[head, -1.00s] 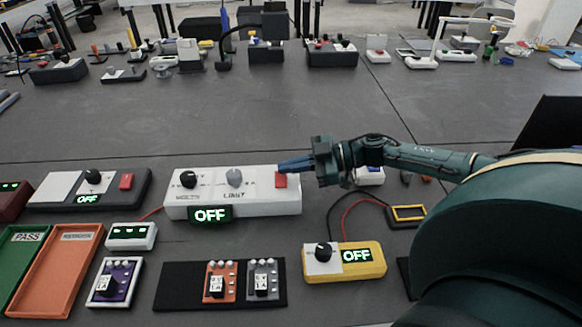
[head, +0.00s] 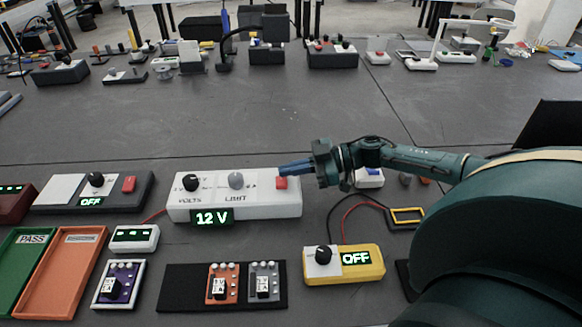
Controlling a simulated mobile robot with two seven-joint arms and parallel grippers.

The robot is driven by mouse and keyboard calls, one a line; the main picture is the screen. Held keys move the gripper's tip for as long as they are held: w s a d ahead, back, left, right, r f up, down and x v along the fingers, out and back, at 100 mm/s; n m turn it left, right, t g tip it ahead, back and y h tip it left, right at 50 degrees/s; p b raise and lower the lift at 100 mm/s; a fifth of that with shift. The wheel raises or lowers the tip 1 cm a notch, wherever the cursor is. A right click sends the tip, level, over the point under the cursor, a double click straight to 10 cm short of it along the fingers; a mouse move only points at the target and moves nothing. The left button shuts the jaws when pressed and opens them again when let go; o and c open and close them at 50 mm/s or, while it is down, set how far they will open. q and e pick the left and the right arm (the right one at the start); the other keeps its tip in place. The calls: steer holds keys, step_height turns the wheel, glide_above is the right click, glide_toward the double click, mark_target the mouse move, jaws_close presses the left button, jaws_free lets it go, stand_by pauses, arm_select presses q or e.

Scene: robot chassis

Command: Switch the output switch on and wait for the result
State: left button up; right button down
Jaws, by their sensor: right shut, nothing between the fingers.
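The white power supply (head: 235,208) stands in the middle of the table, with a black VOLTS knob (head: 191,182), a grey LIMIT knob (head: 236,180) and a red output switch (head: 281,183) at its right end. Its green display (head: 212,217) reads 12 V. My right gripper (head: 284,171) is shut and empty, its blue fingers pointing left just above and behind the red switch. Whether the fingertips touch the switch I cannot tell. My left gripper is out of view.
A yellow meter (head: 370,267) reads OFF at the right. A grey unit (head: 140,192) reading OFF stands left of the supply. Green PASS (head: 19,270) and orange (head: 62,283) trays lie at left. A dark mat (head: 190,290) holds orange (head: 222,284) and grey (head: 264,283) modules.

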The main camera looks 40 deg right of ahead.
mark_target(291, 179)
steer(key=r+p, duration=0.3)
steer(key=shift+w+d+r, duration=0.15)
steer(key=shift+w+r, duration=0.05)
steer(key=shift+r, duration=0.05)
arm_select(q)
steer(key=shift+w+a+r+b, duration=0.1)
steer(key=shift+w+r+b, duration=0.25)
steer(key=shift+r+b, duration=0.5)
arm_select(e)
steer(key=v, duration=0.9)
steer(key=shift+w+d, duration=0.15)
steer(key=shift+d, duration=0.45)
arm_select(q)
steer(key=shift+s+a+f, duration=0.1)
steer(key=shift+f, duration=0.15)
arm_select(e)
steer(key=shift+f, duration=0.1)
